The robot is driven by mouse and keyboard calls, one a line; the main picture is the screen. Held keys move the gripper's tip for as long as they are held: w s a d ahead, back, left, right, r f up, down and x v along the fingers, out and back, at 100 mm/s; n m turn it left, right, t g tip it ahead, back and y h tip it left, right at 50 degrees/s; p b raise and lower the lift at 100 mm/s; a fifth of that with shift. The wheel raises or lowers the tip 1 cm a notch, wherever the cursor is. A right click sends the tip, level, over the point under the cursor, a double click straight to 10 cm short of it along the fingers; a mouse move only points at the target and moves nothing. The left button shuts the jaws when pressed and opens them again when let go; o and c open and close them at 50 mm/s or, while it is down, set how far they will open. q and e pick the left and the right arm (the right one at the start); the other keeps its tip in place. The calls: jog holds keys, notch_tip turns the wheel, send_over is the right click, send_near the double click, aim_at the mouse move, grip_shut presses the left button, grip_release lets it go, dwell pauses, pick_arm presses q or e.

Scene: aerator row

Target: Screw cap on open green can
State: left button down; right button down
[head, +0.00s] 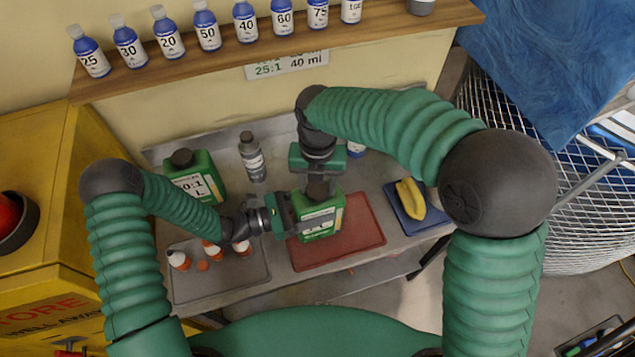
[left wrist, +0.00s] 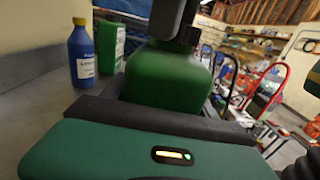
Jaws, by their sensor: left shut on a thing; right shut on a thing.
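The green can (head: 319,222) with a white label stands upright over the red mat (head: 365,238). My left gripper (head: 288,214) is shut on the can from its left side; in the left wrist view the can's green body (left wrist: 168,78) sits between the dark finger pads. My right gripper (head: 318,180) comes down from above and is shut on the black cap (head: 318,192) at the can's top. In the left wrist view dark parts cover the top of the can. I cannot tell whether the cap sits on the threads or how far it is turned.
Another green can (head: 193,172), with a black cap, and a grey bottle (head: 252,158) stand at the back of the bench. A blue tray (head: 417,222) holds a yellow thing (head: 410,198). A bottle shelf (head: 270,54) hangs above.

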jog(key=m, duration=1.9)
jog(key=shift+a+m, duration=0.1)
jog(key=shift+m, duration=0.2)
jog(key=m, duration=0.9)
jog(key=shift+m, duration=0.3)
jog(key=m, duration=0.9)
jog(key=shift+w+m, duration=0.1)
jog(key=shift+m, duration=0.3)
